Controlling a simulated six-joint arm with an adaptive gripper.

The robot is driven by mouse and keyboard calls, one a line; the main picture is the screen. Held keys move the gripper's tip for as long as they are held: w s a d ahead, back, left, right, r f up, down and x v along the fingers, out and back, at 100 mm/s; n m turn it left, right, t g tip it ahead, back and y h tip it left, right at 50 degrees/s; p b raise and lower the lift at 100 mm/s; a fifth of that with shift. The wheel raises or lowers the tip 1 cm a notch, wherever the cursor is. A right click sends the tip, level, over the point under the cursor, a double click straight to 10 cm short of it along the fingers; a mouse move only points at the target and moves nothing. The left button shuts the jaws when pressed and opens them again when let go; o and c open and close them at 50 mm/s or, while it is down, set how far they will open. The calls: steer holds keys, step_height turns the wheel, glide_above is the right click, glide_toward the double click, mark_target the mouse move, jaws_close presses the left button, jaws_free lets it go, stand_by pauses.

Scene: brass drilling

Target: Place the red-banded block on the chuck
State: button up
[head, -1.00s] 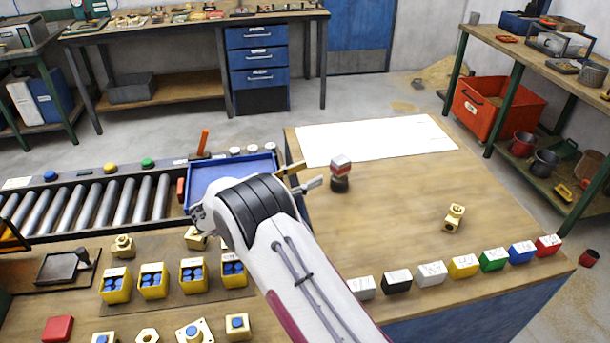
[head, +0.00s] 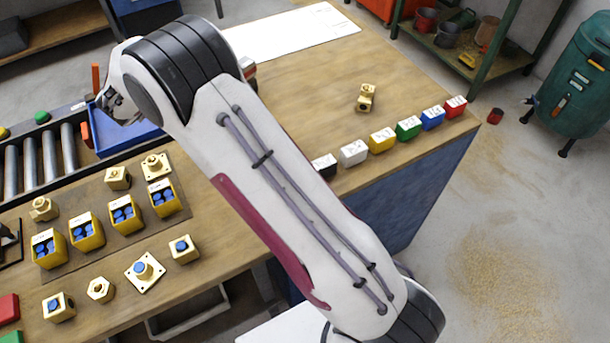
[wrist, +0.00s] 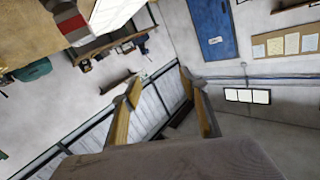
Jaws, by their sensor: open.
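In the wrist view the block (wrist: 73,24) is at the top left, with a red band, a pale end and a dark part beyond the band. The dark part may be the chuck; the head view hides the chuck now. My gripper (wrist: 160,80) is open, with nothing between its fingers, and stands apart from the block.
A row of coloured blocks (head: 382,139) lines the table's front right edge. A brass fitting (head: 366,97) lies behind it. Yellow bins (head: 87,231), loose brass parts (head: 145,270) and a blue tray (head: 130,137) are at the left. The table between sheet and fitting is clear.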

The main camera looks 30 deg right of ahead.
steer(key=s+a+r+n+t+y, duration=0.2)
steer(key=a+r+n+t+y, duration=0.15)
steer(key=r+y, duration=0.65)
steer(key=s+a+r+n+g+y, duration=0.25)
steer(key=s+r+n, duration=0.3)
steer(key=s, duration=0.45)
steer(key=s+d+f+g, duration=0.2)
steer(key=s+d+f, duration=0.1)
steer(key=s, duration=1)
steer(key=s+d+f+n+g, duration=0.1)
steer(key=s+f, duration=0.5)
steer(key=s, duration=0.7)
steer(key=s+d+f+n+g, duration=0.1)
steer(key=s+d+f+g, duration=0.3)
steer(key=s, duration=0.9)
steer(key=shift+d+f+g+h, duration=0.15)
steer(key=shift+d+g+h, duration=0.15)
steer(key=shift+d+h, duration=0.05)
steer(key=shift+s, duration=0.1)
